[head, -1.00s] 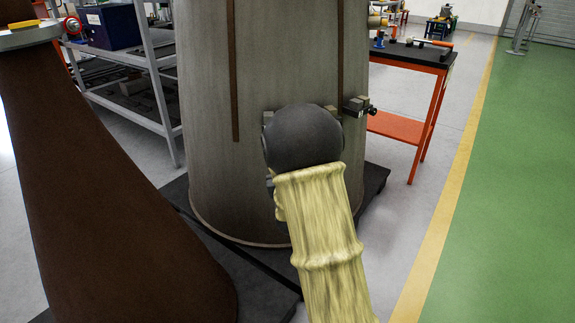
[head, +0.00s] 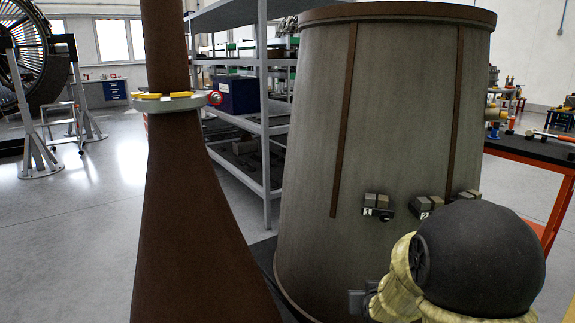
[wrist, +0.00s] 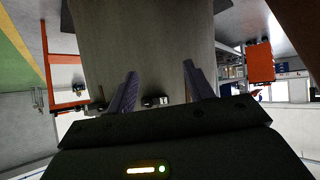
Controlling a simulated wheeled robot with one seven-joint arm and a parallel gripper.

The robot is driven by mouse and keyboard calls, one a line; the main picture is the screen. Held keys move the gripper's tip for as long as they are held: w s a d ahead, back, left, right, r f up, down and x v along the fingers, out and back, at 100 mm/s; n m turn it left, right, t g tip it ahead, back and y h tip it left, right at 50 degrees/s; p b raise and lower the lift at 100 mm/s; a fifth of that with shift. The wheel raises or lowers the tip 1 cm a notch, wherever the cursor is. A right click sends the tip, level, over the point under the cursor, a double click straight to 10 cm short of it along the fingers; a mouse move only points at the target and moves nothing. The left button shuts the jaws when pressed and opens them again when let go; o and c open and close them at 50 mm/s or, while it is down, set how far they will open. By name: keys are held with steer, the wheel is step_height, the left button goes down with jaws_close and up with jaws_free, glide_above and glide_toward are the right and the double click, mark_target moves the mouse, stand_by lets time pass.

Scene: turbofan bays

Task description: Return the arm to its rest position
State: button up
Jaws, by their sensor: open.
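My arm shows in the head view as a dark round joint (head: 480,258) with a yellow sleeve (head: 398,285), low at the right in front of the grey tapered cone (head: 390,130). My gripper is hidden in the head view. In the wrist view my gripper (wrist: 160,70) has its two ribbed fingers wide apart, with nothing between them but the cone surface (wrist: 150,40) beyond. A small bracket on the cone (wrist: 156,101) shows between the finger bases. In the head view, brackets marked 1 (head: 377,207) and 2 (head: 425,207) sit on the cone.
A brown flared column (head: 190,230) with a pale collar (head: 168,103) stands left of the cone. A grey shelf rack (head: 264,140) is behind. An orange-framed bench (head: 530,155) stands at the right. Open floor (head: 85,230) lies at the left.

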steer(key=s+a+f+n+g+y, duration=0.15)
steer(key=s+g, duration=0.25)
steer(key=s, duration=0.6)
steer(key=s+a+f+m+g, duration=0.1)
steer(key=s+a+g, duration=0.25)
steer(key=s, duration=0.65)
step_height(320, 180, up, 36)
steer(key=p, duration=3.5)
steer(key=shift+w+d+f+p, duration=0.15)
steer(key=shift+w+p, duration=0.1)
steer(key=shift+p, duration=0.15)
steer(key=shift+n+g, duration=0.25)
